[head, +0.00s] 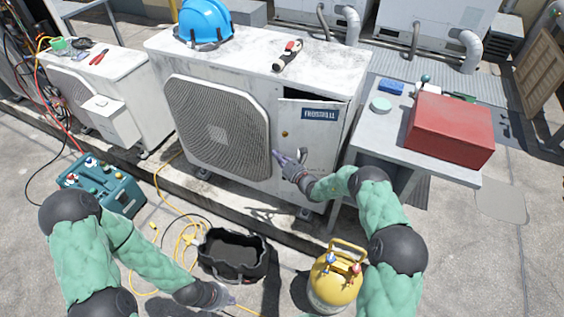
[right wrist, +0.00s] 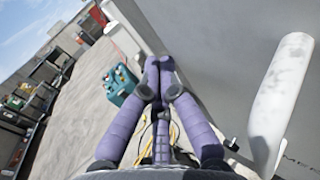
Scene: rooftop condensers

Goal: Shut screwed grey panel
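The grey panel (head: 318,140) is on the right part of the middle condenser's front. It carries a blue name label, and a small brass-coloured round fitting (head: 284,134) sits at its left. A dark gap shows above its top edge, so it stands ajar. My right gripper (head: 279,155) is in front of the panel's lower left; contact cannot be told. In the right wrist view its purple fingers (right wrist: 160,75) are together with nothing visible between them. A white handle-like bar (right wrist: 282,100) stands on the grey surface right of them. My left gripper (head: 230,300) is low, beside the black bag.
A blue helmet (head: 205,22) and a red-handled tool (head: 288,55) lie on the condenser (head: 240,60). A table (head: 365,140) with a red toolbox (head: 450,128) stands close right. A black bag (head: 232,277) and yellow cylinder (head: 335,282) stand on the ground in front.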

